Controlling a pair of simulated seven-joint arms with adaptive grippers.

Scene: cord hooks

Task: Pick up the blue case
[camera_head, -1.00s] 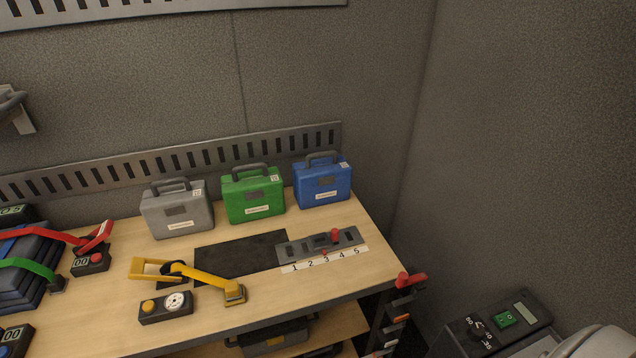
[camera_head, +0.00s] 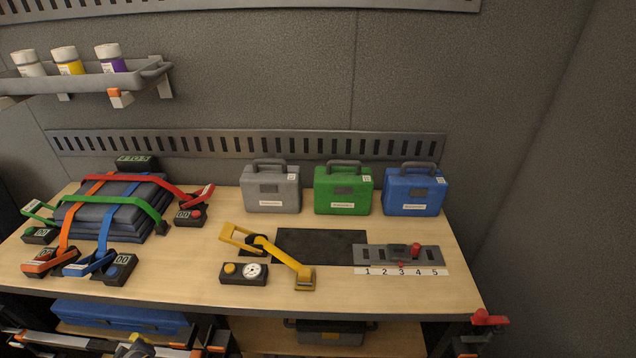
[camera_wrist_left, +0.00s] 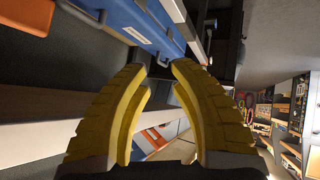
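A blue case (camera_head: 413,193) with a dark handle and a white label stands upright at the back right of the table, right of a green case (camera_head: 343,190) and a grey case (camera_head: 270,188). Another blue case (camera_head: 120,317) lies on the shelf under the table at the left. My left gripper (camera_wrist_left: 160,66) shows in the left wrist view as two yellow fingers, open with nothing between the tips. A blue case-like thing with a white label (camera_wrist_left: 143,27) is beyond the fingertips; I cannot tell which case it is. My right gripper is not in view.
A dark mat (camera_head: 320,248), a numbered slider panel (camera_head: 398,255) and a yellow clamp (camera_head: 268,254) lie in front of the cases. Strapped dark blue pads (camera_head: 112,206) fill the table's left. A grey case (camera_head: 330,332) is on the lower shelf. A wall tray (camera_head: 85,80) holds bottles.

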